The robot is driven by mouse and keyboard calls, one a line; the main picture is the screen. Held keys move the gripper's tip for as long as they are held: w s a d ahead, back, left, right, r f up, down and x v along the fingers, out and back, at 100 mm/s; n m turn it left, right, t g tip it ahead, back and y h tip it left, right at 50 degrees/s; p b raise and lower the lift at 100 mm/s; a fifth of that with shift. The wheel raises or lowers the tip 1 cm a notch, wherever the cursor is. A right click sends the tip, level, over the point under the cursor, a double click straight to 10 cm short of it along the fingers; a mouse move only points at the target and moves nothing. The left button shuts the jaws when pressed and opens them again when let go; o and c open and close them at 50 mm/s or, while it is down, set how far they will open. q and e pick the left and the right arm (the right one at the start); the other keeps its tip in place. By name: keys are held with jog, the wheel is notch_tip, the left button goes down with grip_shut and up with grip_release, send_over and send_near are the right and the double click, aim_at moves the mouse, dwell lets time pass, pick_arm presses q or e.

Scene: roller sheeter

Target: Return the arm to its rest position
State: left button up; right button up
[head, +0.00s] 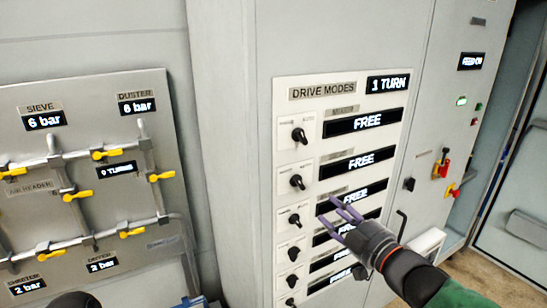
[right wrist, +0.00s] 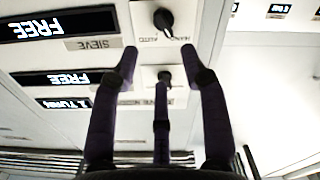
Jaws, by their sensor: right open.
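My right gripper (head: 345,214) is in front of the lower part of the drive modes panel (head: 340,83). Its purple fingers are spread, with nothing between them, and cover part of the FREE displays. Whether the fingertips touch the panel I cannot tell. The right wrist view shows the open fingers (right wrist: 160,62) around the line of black knobs; one knob (right wrist: 163,20) is beyond the fingertips and another (right wrist: 164,75) shows between the fingers. My right arm comes in from the lower right. My left gripper is not in view.
The drive panel has a column of black selector knobs (head: 298,135) and a 1 TURN display (head: 388,83). A pipe panel (head: 85,185) with yellow valve handles is at the left. Red-yellow switches (head: 440,168) and a black crank-like handle (head: 401,222) are at the right. Bare cabinet wall lies between the panels.

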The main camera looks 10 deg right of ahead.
jog(key=w+a+f+m+g+h, duration=0.1)
jog(key=a+f+m+g, duration=0.25)
jog(key=f, duration=1.45)
jog(key=w+a+f+m+g+h, duration=0.15)
jog(key=f+m+g, duration=0.25)
jog(key=f, duration=1.4)
jog(key=s+a+f+m+g, duration=0.2)
jog(key=s+a+f+g, duration=0.1)
jog(key=s+f, duration=0.8)
jog(key=s+a+f+m+g, duration=0.3)
jog(key=s+f+g, duration=0.3)
jog(key=s+f, duration=0.5)
notch_tip(320, 180, down, 3)
jog(key=shift+s+a+r, duration=0.1)
jog(key=shift+s+a, duration=0.3)
jog(key=shift+a, duration=0.15)
